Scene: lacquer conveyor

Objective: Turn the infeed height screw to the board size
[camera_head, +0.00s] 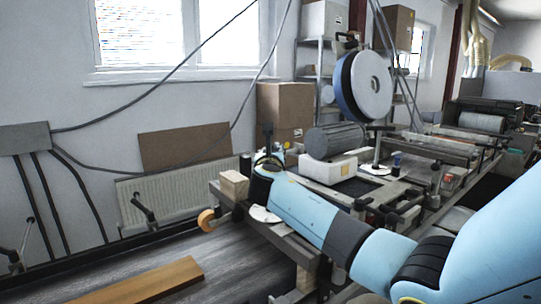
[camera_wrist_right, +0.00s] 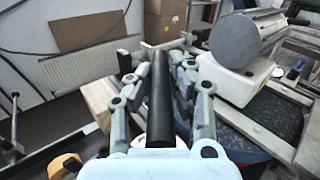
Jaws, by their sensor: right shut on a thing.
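My right gripper (camera_head: 268,158) is at the near left end of the conveyor machine, its arm coming in from the right. In the right wrist view its two jointed fingers (camera_wrist_right: 160,80) are closed on both sides of a black upright bar (camera_wrist_right: 160,108), which looks like the infeed height screw's handle. In the head view a black upright part (camera_head: 267,134) rises just above the gripper; the screw's lower part is hidden. A flat wooden board (camera_head: 150,281) lies at the lower left. My left gripper is not in view.
A grey motor (camera_head: 335,141) on a white box and a large disc (camera_head: 370,85) stand behind. A radiator (camera_head: 175,195) lines the wall.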

